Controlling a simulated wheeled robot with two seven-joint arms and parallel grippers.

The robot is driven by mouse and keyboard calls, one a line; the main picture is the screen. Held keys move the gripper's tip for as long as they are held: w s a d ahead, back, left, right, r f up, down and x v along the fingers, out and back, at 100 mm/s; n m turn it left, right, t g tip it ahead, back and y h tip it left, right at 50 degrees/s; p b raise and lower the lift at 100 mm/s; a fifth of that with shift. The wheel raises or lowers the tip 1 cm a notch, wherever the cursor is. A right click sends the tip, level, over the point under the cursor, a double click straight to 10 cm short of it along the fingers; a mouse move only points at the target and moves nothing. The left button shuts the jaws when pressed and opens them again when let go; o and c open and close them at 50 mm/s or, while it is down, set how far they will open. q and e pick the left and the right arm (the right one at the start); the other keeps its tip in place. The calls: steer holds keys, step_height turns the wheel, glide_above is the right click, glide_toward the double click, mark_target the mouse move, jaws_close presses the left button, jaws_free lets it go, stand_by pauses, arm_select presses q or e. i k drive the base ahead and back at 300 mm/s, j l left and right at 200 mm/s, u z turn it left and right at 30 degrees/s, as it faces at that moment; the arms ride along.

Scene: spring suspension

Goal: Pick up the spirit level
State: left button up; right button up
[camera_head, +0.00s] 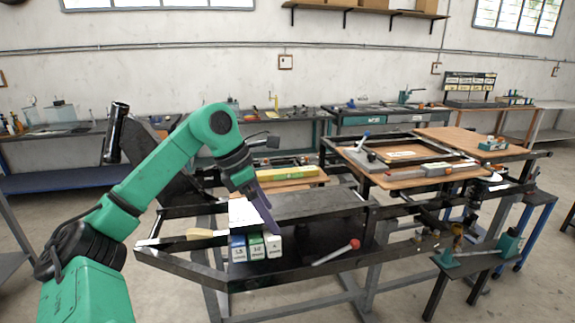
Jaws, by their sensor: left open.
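A long yellow bar (289,173), which looks like the spirit level, lies on a wooden board at the back of the middle workbench. My left gripper (262,213) is open and points down over the front part of the bench. It is nearer to me than the yellow bar and a little to its left, apart from it and with nothing seen between its fingers. Part of the left end of the bar is close to my wrist in the picture. My right gripper is not in view.
Several small labelled boxes (255,247) stand on the bench's lower front shelf, just below my left gripper. A red-ended tool (336,252) lies to their right. A grey tool (433,170) lies on the right board. A dark frame edges the bench.

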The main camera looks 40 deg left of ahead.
mark_target(307, 171)
steer(key=i+j, duration=0.4)
steer(key=j, duration=0.15)
steer(key=i+j, duration=0.35)
steer(key=j, duration=0.2)
steer(key=i+j, duration=0.4)
steer(key=j, duration=0.15)
